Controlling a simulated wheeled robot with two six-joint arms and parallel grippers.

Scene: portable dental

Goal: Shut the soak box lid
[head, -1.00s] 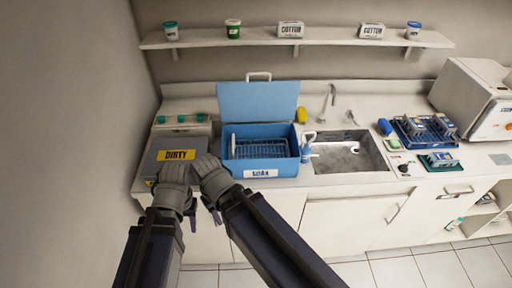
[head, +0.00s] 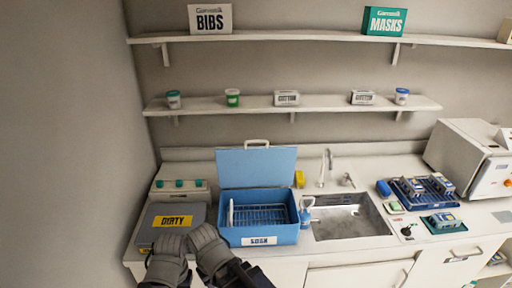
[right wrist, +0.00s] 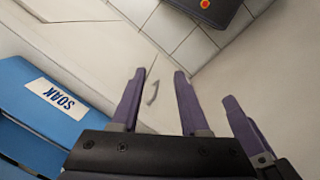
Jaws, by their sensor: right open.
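The blue soak box (head: 287,234) stands on the counter left of the sink, a wire rack inside. Its lid (head: 257,167) is open, standing up at the back with a white handle on its top edge. In the right wrist view the box (right wrist: 22,88) is at the left, its SOAK label facing out. My right gripper (right wrist: 157,72) is open and empty, in front of the box and apart from it. In the head view its body shows at the box's front left corner. My left gripper (head: 168,262) is beside it, in front of the dirty box; its fingertips are hidden there.
A grey DIRTY box (head: 190,214) stands close left of the soak box. A blue-topped bottle (head: 306,212) and the sink (head: 350,222) are close on the right. A shelf (head: 325,106) runs above the lid. A yellow object (head: 299,179) sits beside the lid.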

